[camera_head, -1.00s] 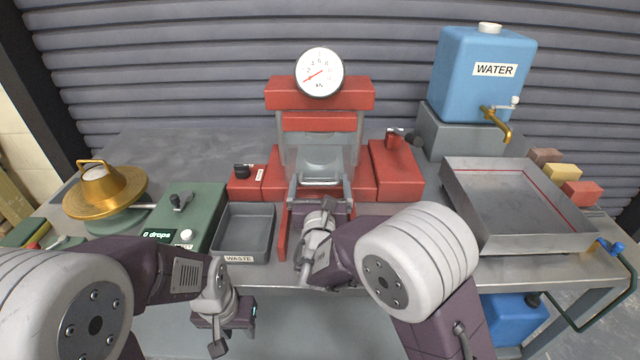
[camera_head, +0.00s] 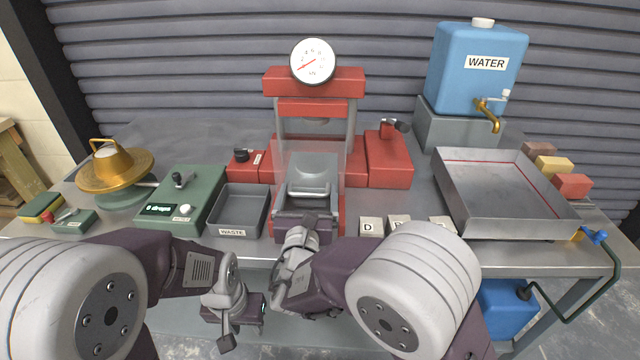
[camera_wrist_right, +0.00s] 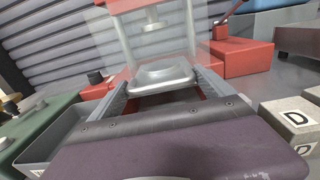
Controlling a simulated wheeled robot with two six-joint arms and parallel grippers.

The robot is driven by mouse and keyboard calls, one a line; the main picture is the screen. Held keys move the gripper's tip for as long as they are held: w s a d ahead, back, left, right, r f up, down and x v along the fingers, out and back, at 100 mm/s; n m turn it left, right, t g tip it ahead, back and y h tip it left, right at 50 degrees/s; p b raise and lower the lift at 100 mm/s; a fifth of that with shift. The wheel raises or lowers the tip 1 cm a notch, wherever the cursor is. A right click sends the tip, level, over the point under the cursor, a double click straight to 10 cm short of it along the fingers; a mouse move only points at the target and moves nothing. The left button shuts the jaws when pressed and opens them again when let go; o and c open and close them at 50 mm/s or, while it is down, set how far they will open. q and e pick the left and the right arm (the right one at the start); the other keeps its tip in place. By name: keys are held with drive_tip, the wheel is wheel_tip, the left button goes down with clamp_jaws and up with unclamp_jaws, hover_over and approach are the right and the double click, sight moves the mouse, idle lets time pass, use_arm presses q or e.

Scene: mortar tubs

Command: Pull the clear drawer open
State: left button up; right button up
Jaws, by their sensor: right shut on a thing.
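The clear drawer (camera_head: 312,163) has see-through walls and a grey inside with a pale bar. It stands out in front of the columns of the red press (camera_head: 314,82), partly open.
A grey waste tray (camera_head: 259,211) stands close left of the drawer, beside a green drops unit (camera_head: 180,200). Labelled blocks (camera_head: 370,227) sit close right, partly behind my arm. A metal tray (camera_head: 500,195) and a blue water tank (camera_head: 478,70) are further right.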

drive_tip(key=shift+s+a+f, duration=0.1)
drive_tip(key=shift+s+a, duration=0.1)
drive_tip(key=shift+s, duration=0.25)
drive_tip(key=shift+s+d, duration=0.3)
drive_tip(key=shift+s, duration=0.8)
use_arm(q)
drive_tip(key=shift+w+a+f, duration=0.1)
drive_tip(key=shift+w+f, duration=0.3)
use_arm(e)
drive_tip(key=shift+w, duration=0.15)
drive_tip(key=o, duration=1.8)
use_arm(q)
drive_tip(key=shift+r+p, duration=0.3)
drive_tip(key=shift+r, duration=0.1)
use_arm(e)
drive_tip(key=s, duration=0.9)
